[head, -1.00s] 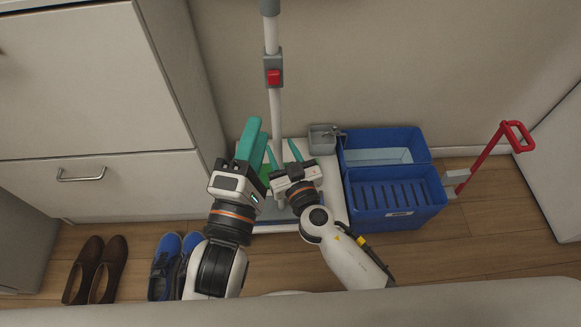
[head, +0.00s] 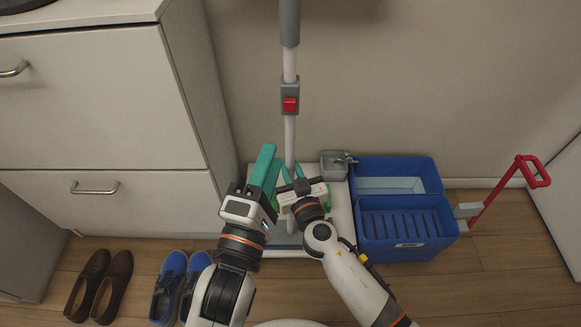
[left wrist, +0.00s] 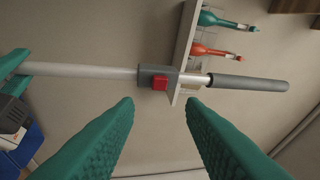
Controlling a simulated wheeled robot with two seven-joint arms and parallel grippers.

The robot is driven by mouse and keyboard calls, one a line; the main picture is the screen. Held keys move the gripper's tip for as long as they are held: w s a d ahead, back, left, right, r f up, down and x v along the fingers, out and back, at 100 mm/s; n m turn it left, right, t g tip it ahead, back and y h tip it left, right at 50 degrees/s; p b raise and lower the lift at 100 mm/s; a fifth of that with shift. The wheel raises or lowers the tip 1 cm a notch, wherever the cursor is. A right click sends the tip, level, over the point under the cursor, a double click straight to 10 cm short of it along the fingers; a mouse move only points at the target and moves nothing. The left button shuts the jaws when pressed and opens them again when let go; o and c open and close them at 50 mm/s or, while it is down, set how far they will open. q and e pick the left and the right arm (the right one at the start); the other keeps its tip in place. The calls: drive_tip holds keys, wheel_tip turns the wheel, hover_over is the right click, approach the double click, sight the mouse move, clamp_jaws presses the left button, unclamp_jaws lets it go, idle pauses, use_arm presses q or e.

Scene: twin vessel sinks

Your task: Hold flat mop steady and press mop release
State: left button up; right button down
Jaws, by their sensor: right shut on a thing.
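The flat mop's white pole (head: 290,135) stands upright against the wall, with a grey upper grip (head: 289,22). The red mop release (head: 290,105) sits in a grey housing on the pole; it also shows in the left wrist view (left wrist: 160,82). My left gripper (head: 267,150) is open and empty, left of the pole and below the release. In the left wrist view its teal fingertips (left wrist: 159,104) stand apart, with the release beyond them. My right gripper (head: 292,172) is shut on the lower pole. The grippers partly hide the mop's base.
A blue two-part bucket (head: 405,225) with a red handle (head: 530,170) stands at right. Shoes (head: 165,285) lie on the floor at left, below a white cabinet (head: 95,130). The left wrist view shows a pale shelf (left wrist: 183,50) with teal and orange-topped items.

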use_arm(q)
clamp_jaws()
idle(1.5)
